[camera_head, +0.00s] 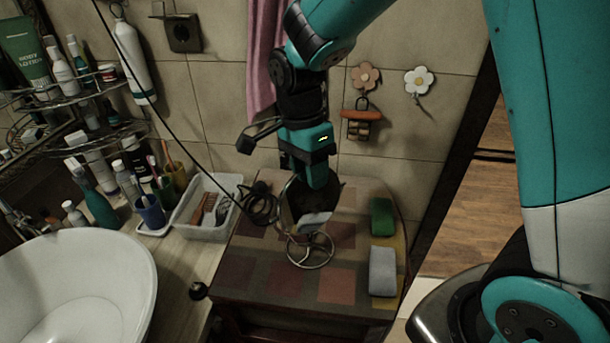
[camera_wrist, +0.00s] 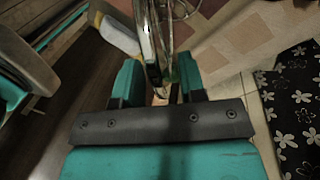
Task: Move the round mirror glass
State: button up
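The round mirror glass (camera_head: 306,199) stands on a wire stand with a ring base on the patterned cabinet top. It looks dark and reflective, and my gripper partly hides its upper part. In the wrist view the mirror (camera_wrist: 151,45) appears nearly edge-on, with its metal rim reaching down between the fingers. My gripper (camera_head: 318,181) points down at the mirror's top edge. In the wrist view my gripper (camera_wrist: 159,78) has its two teal fingers apart, one on each side of the rim, with a gap visible. Firm contact is not visible.
A green sponge (camera_head: 382,216) and a grey sponge (camera_head: 382,271) lie right of the mirror. A white basket (camera_head: 203,231) and a black coiled cable (camera_head: 262,203) are left of it. The white basin (camera_head: 125,285) is farther left. The tiled wall stands close behind.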

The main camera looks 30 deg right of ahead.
jog(key=shift+x, duration=0.8)
